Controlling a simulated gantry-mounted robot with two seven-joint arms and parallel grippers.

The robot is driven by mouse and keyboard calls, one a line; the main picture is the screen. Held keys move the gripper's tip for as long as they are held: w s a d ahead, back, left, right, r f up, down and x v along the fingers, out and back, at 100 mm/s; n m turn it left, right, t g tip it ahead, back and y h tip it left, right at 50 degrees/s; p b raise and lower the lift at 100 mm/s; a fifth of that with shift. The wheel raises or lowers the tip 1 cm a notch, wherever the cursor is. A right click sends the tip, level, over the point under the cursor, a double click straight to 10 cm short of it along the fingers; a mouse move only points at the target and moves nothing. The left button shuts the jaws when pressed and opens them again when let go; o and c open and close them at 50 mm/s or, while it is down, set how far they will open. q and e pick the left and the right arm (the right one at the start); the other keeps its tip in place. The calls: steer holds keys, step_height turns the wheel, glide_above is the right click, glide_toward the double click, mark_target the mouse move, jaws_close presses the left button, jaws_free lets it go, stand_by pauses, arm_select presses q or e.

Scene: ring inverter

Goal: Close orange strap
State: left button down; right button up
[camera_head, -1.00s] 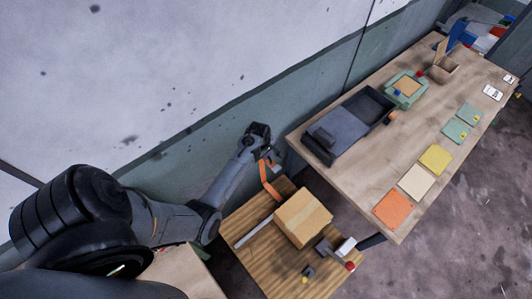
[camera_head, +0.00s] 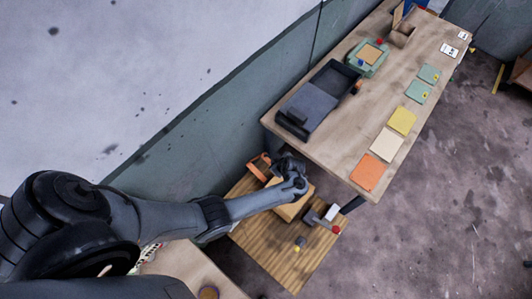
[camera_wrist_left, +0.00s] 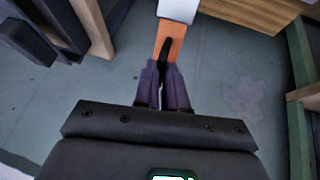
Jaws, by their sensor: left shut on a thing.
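The orange strap (camera_head: 257,168) shows beside the back-left of the cardboard box (camera_head: 287,212) in the head view. My left gripper (camera_head: 283,166) is at the strap, above the box's back side, and the arm covers part of the box. In the left wrist view, the two fingers of my left gripper (camera_wrist_left: 163,72) are shut on the orange strap (camera_wrist_left: 173,35). A white piece (camera_wrist_left: 178,9) is at the strap's far end there. The fingertips' exact contact in the head view is hidden by the wrist. My right gripper is in neither view.
The box sits on a small striped wooden table (camera_head: 270,252). A dark clamp-like device with a red knob (camera_head: 336,229) stands on its right side. A long workbench (camera_head: 345,150) carries a dark tray (camera_head: 318,100) and coloured squares. The wall is close behind.

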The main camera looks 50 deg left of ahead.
arm_select(q)
steer(key=shift+y, duration=0.6)
steer(key=shift+w+d+f+b, duration=0.1)
steer(key=shift+d+f+b, duration=0.15)
steer(key=shift+d, duration=0.4)
steer(key=shift+w+d+f+b, duration=0.15)
steer(key=shift+d+b, duration=0.15)
steer(key=shift+d, duration=0.35)
steer(key=shift+s+d+f+b, duration=0.1)
steer(key=shift+d+f+b, duration=0.15)
steer(key=shift+d, duration=0.4)
steer(key=c, duration=1.3)
jaws_free()
steer(key=shift+o, duration=0.5)
steer(key=shift+w+r, duration=0.1)
steer(key=shift+a, duration=0.1)
